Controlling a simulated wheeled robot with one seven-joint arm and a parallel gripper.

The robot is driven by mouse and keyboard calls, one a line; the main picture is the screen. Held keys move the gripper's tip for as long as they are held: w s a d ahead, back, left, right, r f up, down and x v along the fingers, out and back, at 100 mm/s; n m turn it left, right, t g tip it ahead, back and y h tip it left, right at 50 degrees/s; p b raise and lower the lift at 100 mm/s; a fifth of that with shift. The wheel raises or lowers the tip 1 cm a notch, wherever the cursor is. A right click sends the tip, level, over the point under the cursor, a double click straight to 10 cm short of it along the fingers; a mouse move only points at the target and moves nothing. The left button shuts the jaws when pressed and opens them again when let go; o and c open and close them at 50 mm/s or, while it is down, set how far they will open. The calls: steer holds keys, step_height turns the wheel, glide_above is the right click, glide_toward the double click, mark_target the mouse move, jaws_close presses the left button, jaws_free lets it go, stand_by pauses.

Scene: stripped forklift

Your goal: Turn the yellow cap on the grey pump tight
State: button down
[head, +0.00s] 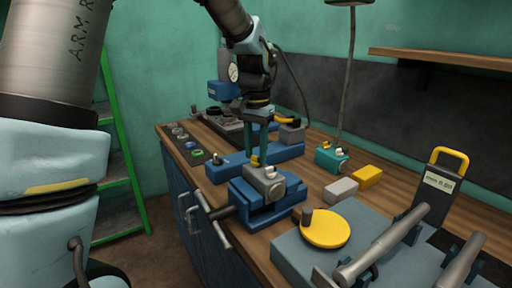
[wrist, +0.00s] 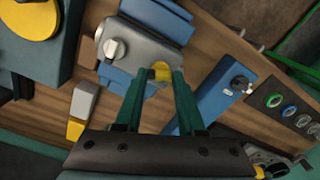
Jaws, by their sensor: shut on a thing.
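The grey pump (head: 266,184) is held in a blue vise (head: 262,211) near the front edge of the bench. The pump also shows in the wrist view (wrist: 138,42), with a white knob (wrist: 113,48) on its top. The yellow cap (wrist: 161,71) sits at the pump's edge, between my green fingertips. My gripper (head: 258,158) comes down from above and is shut on the cap; it also shows in the wrist view (wrist: 158,76). The fingers hide part of the cap, and its thread cannot be seen.
A yellow disc (head: 325,229) lies on a blue-grey plate at the front right. A grey block (head: 340,190), a yellow block (head: 367,177) and a teal box (head: 331,158) stand to the right. A long blue block (head: 226,167) lies behind the vise. The vise handle (head: 220,228) juts past the bench edge.

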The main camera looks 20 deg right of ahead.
steer(key=m+p, duration=0.2)
steer(key=m, duration=0.4)
steer(key=shift+m, duration=0.3)
stand_by(0.5)
steer(key=c, duration=0.5)
jaws_free()
step_height(320, 180, up, 11)
steer(key=b, duration=0.2)
steer(key=shift+f, duration=0.1)
